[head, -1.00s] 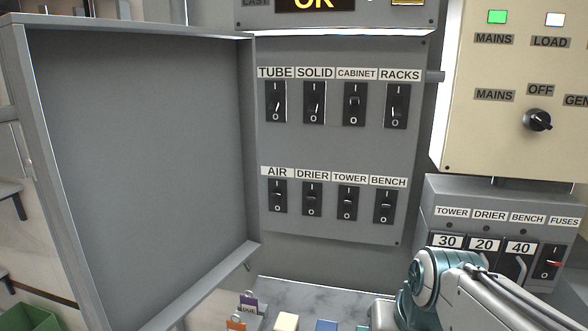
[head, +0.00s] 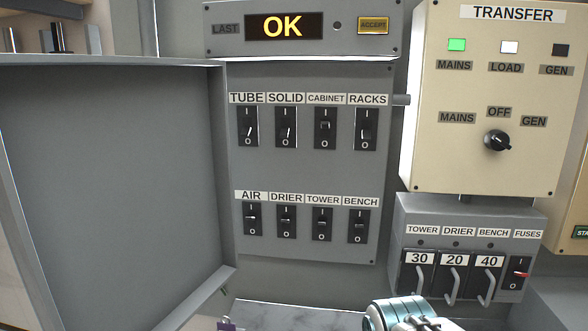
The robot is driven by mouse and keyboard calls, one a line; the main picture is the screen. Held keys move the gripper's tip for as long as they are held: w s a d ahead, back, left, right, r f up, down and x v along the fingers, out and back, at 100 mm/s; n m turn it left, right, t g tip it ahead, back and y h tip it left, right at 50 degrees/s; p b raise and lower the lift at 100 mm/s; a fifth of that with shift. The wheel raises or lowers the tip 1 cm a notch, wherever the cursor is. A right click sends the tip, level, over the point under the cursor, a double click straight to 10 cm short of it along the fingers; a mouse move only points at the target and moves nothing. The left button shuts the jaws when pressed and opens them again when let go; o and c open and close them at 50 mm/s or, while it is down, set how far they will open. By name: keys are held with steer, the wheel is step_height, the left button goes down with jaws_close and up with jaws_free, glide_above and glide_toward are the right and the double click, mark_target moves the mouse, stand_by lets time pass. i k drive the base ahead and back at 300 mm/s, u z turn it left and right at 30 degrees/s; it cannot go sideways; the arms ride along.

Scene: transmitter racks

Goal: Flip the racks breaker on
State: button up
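The racks breaker (head: 366,130) is the rightmost switch in the top row of the grey breaker panel (head: 300,172), under the RACKS label (head: 367,99). It is a black rocker marked I above and O below. Its lever is small here and looks raised toward I, but I cannot be certain. Nothing touches it. The tube breaker (head: 248,128) and solid breaker (head: 287,128) show pale levers slanted low. The cabinet breaker (head: 325,127) has its lever up. My gripper is out of view; only part of my arm shows at the bottom edge.
The panel's open door (head: 115,190) stands at the left. A display (head: 283,26) above reads OK. The transfer box (head: 480,165) and fuse box (head: 465,225) with handles (head: 453,283) project at the right. The space before the breakers is clear.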

mark_target(366, 134)
steer(key=u, duration=0.05)
steer(key=k, duration=0.5)
steer(key=z, duration=1.05)
steer(key=i, duration=0.7)
steer(key=u, duration=1.15)
